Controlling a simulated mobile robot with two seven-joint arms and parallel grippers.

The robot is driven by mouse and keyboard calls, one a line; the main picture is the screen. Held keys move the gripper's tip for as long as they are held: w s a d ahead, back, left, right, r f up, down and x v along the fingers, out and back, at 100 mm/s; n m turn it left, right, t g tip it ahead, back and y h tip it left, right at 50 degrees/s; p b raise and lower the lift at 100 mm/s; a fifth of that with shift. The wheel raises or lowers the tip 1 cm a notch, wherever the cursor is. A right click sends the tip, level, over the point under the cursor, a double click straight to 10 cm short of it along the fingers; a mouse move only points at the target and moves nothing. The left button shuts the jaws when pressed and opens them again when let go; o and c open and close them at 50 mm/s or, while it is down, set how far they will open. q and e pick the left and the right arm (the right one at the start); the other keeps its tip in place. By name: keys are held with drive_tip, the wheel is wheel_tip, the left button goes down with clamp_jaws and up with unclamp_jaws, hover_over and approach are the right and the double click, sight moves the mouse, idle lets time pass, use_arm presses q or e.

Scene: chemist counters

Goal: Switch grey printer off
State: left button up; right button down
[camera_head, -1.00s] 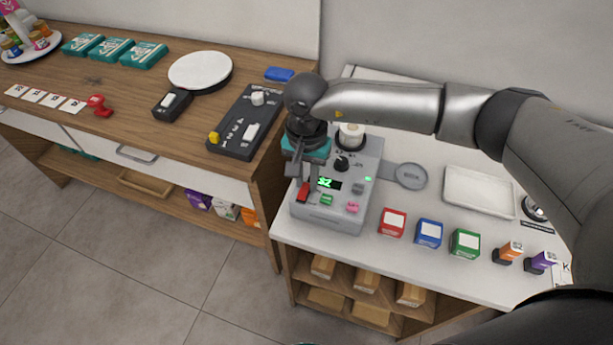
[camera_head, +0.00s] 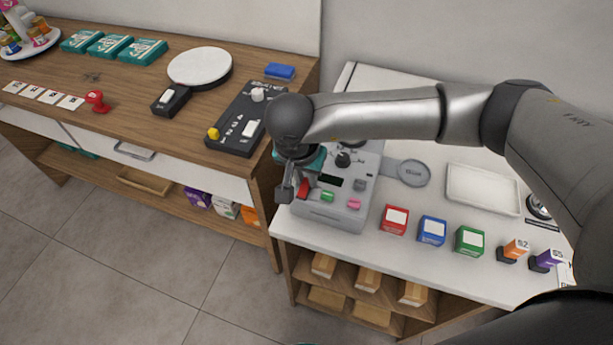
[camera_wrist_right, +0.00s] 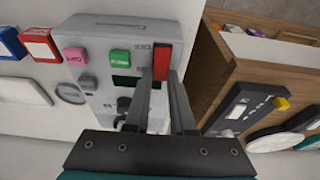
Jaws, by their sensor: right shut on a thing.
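The grey printer (camera_head: 335,213) stands at the left end of the white counter, its small display (camera_head: 330,182) dark. It has a red switch (camera_head: 304,187), a green button (camera_head: 327,196), a pink button (camera_head: 354,204) and a black knob (camera_head: 343,160). My right gripper (camera_head: 291,190) is at the printer's left side, its fingers shut on the red switch. In the right wrist view the fingers (camera_wrist_right: 160,76) lie on either side of the lower end of the red switch (camera_wrist_right: 161,58). My arm hides the printer's back part. My left gripper is not in view.
A black control panel (camera_head: 232,135) lies on the wooden counter (camera_head: 130,100) to the left, close to the gripper. Red (camera_head: 395,219), blue (camera_head: 432,231) and green (camera_head: 469,241) boxes stand right of the printer. A white tray (camera_head: 483,189) lies behind them.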

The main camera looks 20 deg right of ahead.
drive_tip(key=shift+s+t+h+b, duration=0.1)
drive_tip(key=shift+t+h+b, duration=0.2)
drive_tip(key=shift+t, duration=0.2)
drive_tip(key=shift+r, duration=0.1)
drive_tip(key=c, duration=0.8)
unclamp_jaws()
drive_tip(key=shift+o, duration=0.2)
drive_tip(key=v, duration=1.5)
drive_tip(key=shift+s, duration=0.1)
